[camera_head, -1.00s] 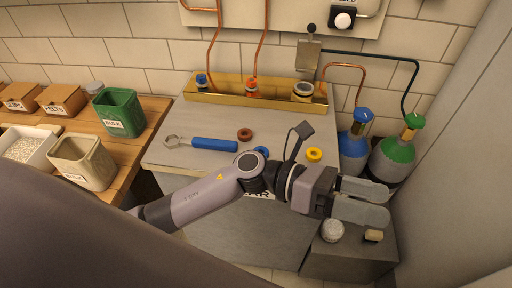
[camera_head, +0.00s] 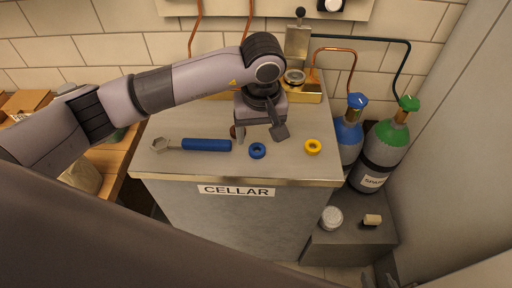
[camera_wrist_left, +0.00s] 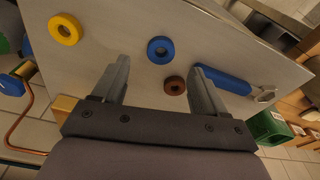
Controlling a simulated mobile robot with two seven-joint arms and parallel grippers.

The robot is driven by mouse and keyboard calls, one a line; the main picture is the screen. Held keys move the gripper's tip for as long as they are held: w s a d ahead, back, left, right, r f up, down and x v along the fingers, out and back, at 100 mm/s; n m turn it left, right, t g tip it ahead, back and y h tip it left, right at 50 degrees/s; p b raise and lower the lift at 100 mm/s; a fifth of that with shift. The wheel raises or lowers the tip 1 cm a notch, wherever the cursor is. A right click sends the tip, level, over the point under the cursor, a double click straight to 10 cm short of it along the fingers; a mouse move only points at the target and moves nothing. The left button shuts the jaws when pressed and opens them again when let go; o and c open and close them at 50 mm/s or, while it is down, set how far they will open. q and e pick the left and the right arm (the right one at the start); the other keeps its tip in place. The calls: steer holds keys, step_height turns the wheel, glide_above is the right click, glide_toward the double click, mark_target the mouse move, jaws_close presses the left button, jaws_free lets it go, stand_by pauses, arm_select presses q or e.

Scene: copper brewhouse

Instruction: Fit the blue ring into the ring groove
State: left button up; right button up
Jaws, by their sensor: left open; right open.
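The blue ring (camera_head: 257,151) lies flat on the grey cabinet top (camera_head: 185,168) near its front edge. In the left wrist view the blue ring (camera_wrist_left: 160,50) lies ahead of and between the fingertips. My left gripper (camera_head: 261,138) is open and empty, pointing down just behind the ring; its fingers also show in the wrist view (camera_wrist_left: 161,70). A round grey-rimmed fitting (camera_head: 294,77) with a raised plate sits on the brass block; I cannot tell whether this is the ring groove. My right gripper (camera_head: 381,274) is open at the lower right edge, partly cut off.
A yellow ring (camera_head: 313,147) lies right of the blue one. A brown ring (camera_wrist_left: 175,85) lies close by, mostly hidden in the head view. A blue-handled wrench (camera_head: 206,145) lies to the left. Blue (camera_head: 348,138) and green-topped (camera_head: 384,150) cylinders stand right of the cabinet.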

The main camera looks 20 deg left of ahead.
mark_target(257, 149)
arm_select(q)
steer(key=shift+w+a+f+p, duration=0.15)
steer(key=shift+f+p, duration=0.1)
steer(key=shift+f, duration=1.1)
steer(key=shift+w+a+f+p, duration=0.1)
steer(key=shift+w+f+p, duration=0.1)
steer(key=shift+f, duration=1.15)
steer(key=shift+s, duration=0.1)
steer(key=c, duration=1.1)
